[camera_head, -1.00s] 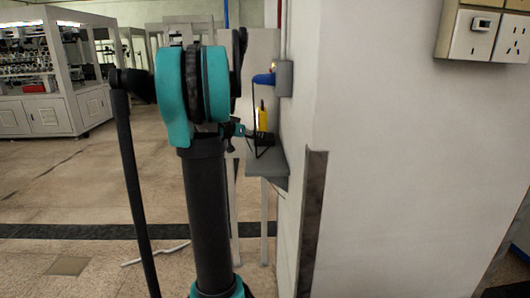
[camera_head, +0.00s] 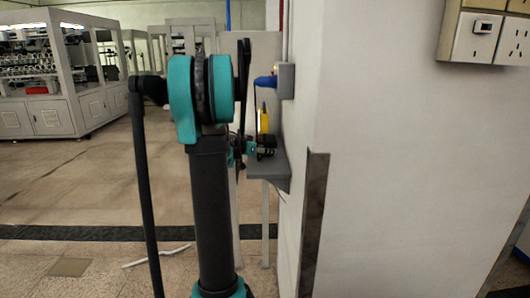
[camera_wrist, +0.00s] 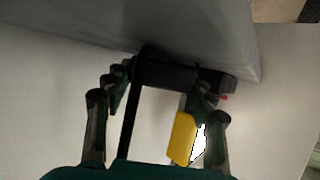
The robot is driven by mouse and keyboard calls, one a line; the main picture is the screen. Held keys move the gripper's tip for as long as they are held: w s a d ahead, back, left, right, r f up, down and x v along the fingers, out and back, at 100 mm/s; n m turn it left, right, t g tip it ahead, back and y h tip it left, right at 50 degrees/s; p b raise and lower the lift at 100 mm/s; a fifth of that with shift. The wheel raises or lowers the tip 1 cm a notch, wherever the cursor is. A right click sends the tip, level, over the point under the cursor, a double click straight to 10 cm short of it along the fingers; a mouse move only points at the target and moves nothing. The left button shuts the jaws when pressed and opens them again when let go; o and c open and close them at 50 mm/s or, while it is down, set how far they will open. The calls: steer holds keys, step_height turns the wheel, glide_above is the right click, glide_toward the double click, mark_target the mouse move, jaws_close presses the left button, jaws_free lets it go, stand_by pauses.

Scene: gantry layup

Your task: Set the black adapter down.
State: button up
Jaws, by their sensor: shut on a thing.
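The black adapter (camera_wrist: 165,73) is between the fingertips of my gripper (camera_wrist: 160,86) in the wrist view, and the gripper is shut on it. In the head view my gripper (camera_head: 249,148) is small and partly hidden by my arm. The adapter (camera_head: 266,143) shows there as a dark shape at the small grey shelf (camera_head: 271,171). I cannot tell whether it touches the shelf top. A dark strip, perhaps its cable, runs down between the fingers in the wrist view.
A yellow item (camera_head: 264,120) stands close behind the gripper; it also shows beside the right finger in the wrist view (camera_wrist: 182,138). A blue plug (camera_head: 265,80) sits at a grey wall box (camera_head: 287,80) above the shelf. A white wall (camera_head: 400,160) is right.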

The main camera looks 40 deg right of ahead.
steer(key=shift+f, duration=0.2)
steer(key=o, duration=1.3)
steer(key=shift+f, duration=0.1)
steer(key=v, duration=1.2)
